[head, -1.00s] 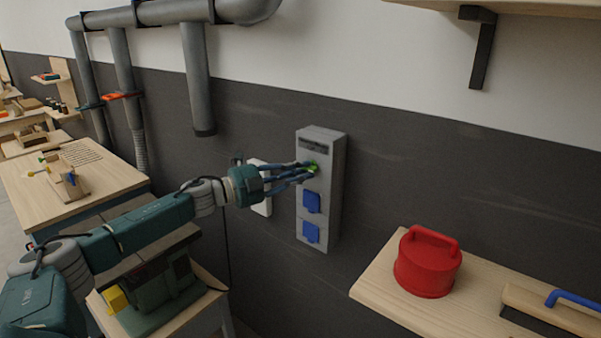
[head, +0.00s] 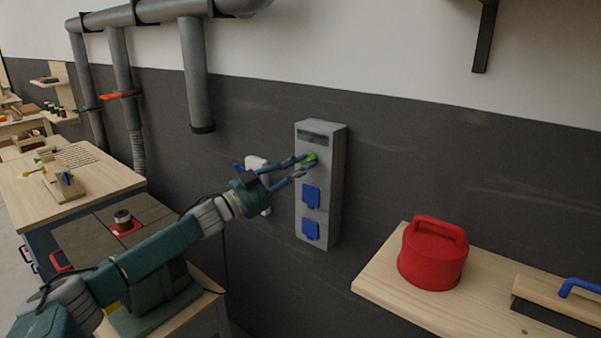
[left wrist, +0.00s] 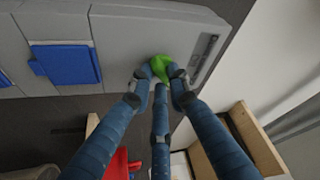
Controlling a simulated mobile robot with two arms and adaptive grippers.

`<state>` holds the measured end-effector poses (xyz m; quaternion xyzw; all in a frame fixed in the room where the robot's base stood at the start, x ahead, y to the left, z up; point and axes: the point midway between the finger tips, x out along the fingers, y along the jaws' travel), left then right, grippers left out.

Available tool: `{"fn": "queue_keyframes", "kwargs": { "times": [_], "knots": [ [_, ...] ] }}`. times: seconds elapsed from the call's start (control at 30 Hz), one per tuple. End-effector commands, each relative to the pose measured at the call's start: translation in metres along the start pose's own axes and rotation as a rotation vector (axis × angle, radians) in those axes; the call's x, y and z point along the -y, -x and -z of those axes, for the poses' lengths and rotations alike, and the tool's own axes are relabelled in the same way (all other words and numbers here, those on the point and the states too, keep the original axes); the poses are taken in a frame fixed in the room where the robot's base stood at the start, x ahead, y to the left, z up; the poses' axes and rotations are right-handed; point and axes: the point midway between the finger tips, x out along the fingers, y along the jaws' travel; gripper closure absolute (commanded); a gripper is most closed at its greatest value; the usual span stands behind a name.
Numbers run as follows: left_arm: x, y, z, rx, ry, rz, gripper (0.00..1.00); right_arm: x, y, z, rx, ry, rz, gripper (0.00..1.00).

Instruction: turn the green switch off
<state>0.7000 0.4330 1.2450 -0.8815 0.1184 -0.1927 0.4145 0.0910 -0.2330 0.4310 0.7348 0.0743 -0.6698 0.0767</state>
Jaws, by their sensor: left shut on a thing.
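The green switch (head: 311,159) is on the front of a grey wall box (head: 334,185), above two blue socket covers. My left gripper (head: 306,163) reaches it from the left, with its blue fingers at the switch. In the left wrist view the fingers (left wrist: 160,78) close around the green knob (left wrist: 160,66), which stands turned at a slant. The fingertips hide part of the knob, so I cannot read its setting. My right gripper is not in view.
A red round container (head: 432,254) stands on a wooden shelf (head: 378,283) at the right. Grey pipes (head: 197,85) run down the wall at upper left. A dark machine table (head: 85,245) stands below my arm.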

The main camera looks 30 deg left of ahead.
Motion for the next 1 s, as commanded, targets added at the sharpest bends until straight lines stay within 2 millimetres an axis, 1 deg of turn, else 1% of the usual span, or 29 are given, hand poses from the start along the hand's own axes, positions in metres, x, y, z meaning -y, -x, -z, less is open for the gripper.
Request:
{"fn": "queue_keyframes", "kwargs": {
  "times": [0.03,0.37,0.7,1.0],
  "knots": [
    [-0.005,0.001,-0.001,-0.001,0.048,0.016,1.0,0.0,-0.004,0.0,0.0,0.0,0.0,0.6],
    [-0.006,-0.001,0.002,0.001,0.338,0.136,1.0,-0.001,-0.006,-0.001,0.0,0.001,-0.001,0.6],
    [-0.007,-0.002,0.005,0.002,0.614,0.25,1.0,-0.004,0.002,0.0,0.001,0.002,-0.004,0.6],
    [-0.007,-0.003,0.006,0.004,0.771,0.316,1.0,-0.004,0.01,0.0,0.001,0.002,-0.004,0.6]
  ]
}}
